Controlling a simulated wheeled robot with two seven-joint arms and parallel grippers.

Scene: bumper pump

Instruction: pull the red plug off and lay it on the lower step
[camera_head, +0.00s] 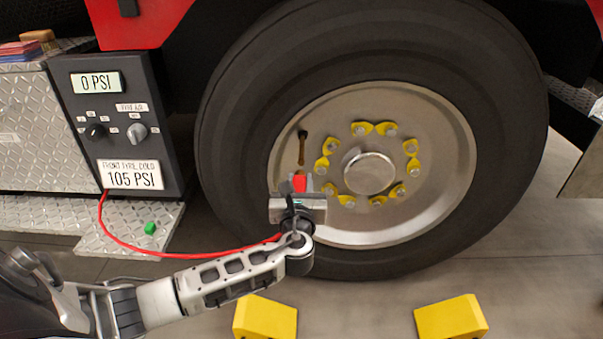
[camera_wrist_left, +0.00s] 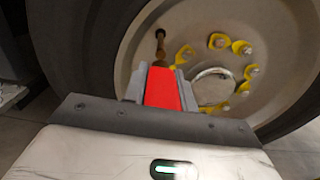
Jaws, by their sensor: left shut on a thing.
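The red plug (camera_head: 299,182) is between the fingers of my left gripper (camera_head: 296,190), in front of the wheel's rim. It also shows in the left wrist view (camera_wrist_left: 163,88), gripped between the grey fingers (camera_wrist_left: 159,85). A brass valve stem (camera_head: 302,152) with a dark upper end rises just beyond the plug; I cannot tell whether they touch. A red hose (camera_head: 150,251) runs from the gauge box to near my left gripper. My right gripper is not in view.
The big tyre (camera_head: 235,150) and its rim with yellow nut markers (camera_head: 361,128) stand close behind the gripper. A gauge box (camera_head: 120,120) reads 0 PSI above the step. Two yellow chocks (camera_head: 265,318) (camera_head: 450,318) are on the floor in front. Much of the lower step is bare.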

